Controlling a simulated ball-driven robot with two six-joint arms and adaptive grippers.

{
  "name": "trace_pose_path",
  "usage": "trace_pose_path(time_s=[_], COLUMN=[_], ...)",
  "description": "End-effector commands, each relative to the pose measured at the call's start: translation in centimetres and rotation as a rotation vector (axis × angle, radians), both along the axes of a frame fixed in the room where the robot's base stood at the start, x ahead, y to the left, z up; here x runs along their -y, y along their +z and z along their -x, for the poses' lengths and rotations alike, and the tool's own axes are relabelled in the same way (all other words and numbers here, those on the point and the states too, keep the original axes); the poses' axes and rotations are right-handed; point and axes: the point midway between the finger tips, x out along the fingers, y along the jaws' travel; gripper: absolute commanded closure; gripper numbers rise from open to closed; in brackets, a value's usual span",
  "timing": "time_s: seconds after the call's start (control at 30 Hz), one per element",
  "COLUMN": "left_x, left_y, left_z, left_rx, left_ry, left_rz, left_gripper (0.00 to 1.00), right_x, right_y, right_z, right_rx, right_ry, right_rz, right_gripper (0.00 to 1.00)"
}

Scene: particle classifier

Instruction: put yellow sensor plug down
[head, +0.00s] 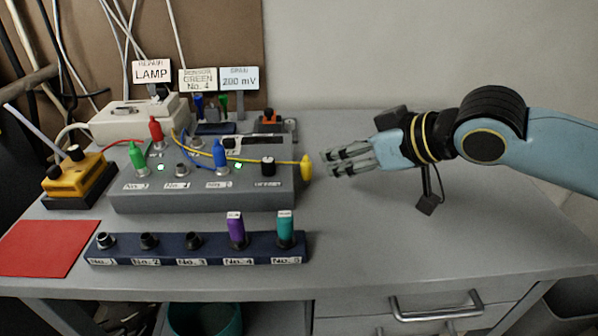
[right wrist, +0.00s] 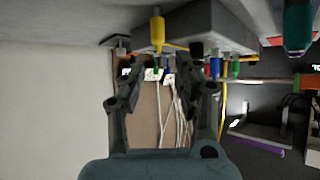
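The yellow sensor plug (head: 306,167) is at the right end of the grey instrument box (head: 200,197), with its yellow cable running left over the box top. It also shows in the right wrist view (right wrist: 157,32). I cannot tell what it rests on. My right gripper (head: 326,162) is just right of the plug and apart from it in the head view. In the right wrist view its two fingers (right wrist: 164,90) are spread wide with nothing between them. My left gripper is not in view.
Green (head: 137,157), red (head: 156,131) and blue (head: 220,156) plugs stand on the box. A dark rack (head: 205,257) in front holds purple and teal plugs. A red mat (head: 45,249) lies at left, beside a yellow device (head: 76,178). The table's right side is clear.

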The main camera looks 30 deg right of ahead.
Motion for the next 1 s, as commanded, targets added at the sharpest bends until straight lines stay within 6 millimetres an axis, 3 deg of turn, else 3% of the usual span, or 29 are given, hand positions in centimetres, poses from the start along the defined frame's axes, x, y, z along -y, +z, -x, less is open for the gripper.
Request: trace_pose_path(time_s=[0.03,0.2,0.6,0.87,1.0], left_x=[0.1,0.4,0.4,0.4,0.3], left_y=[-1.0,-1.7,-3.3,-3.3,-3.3], left_z=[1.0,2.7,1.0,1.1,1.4], left_rx=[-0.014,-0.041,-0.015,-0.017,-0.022], left_ry=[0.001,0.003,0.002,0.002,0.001], left_rz=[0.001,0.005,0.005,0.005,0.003], left_gripper=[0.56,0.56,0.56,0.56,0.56], right_x=[-0.2,-0.5,-1.2,-1.3,-1.3], right_y=[-1.0,-1.8,-4.4,-4.5,-4.5], right_z=[-0.8,-2.3,-6.5,-6.7,-6.7], right_rx=[0.001,0.0,-0.002,-0.003,-0.003], right_ry=[-0.006,-0.003,-0.002,0.0,0.0], right_rz=[-0.005,-0.002,-0.001,0.002,0.002], right_gripper=[0.68,0.68,0.68,0.68,0.84])
